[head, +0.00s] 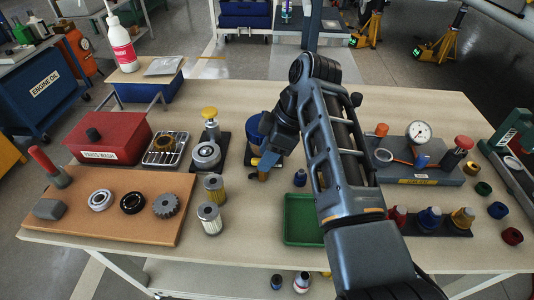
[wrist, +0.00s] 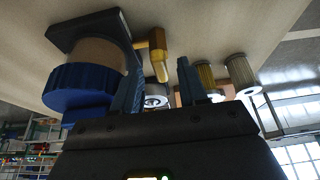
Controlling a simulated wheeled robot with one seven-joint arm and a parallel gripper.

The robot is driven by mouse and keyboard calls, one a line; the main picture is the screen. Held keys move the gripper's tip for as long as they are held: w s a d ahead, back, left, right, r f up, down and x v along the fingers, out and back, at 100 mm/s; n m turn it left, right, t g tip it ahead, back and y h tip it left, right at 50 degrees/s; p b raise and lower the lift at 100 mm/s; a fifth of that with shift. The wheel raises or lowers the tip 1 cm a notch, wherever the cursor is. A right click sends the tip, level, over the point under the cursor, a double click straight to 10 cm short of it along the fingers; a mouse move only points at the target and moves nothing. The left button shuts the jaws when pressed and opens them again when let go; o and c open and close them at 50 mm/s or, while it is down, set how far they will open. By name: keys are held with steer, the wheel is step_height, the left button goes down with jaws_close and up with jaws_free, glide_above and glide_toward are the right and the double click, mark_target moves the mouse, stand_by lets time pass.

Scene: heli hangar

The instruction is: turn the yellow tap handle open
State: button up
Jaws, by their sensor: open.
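A blue-lidded container (wrist: 98,72) on a dark base stands upside down in the left of the wrist view. A yellow-brown tap handle (wrist: 159,60) sticks out beside it. The container's blue part (head: 256,128) and the tap (head: 263,174) show in the head view, partly hidden by my arm. My gripper (wrist: 159,84) is open and empty, its fingers either side of the handle's line in the wrist view. The handle's tip appears between or just beyond the fingertips; I cannot tell whether they touch.
Left of the tap stand two filters (head: 210,217) and a yellow-knobbed device (head: 207,150). A green tray (head: 302,222) lies to its right, near my arm. A gauge stand (head: 420,170) is further right. Bare tabletop (head: 245,240) lies in front.

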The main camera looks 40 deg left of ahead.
steer(key=shift+a+f, duration=0.1)
steer(key=shift+f, duration=0.2)
jaws_close()
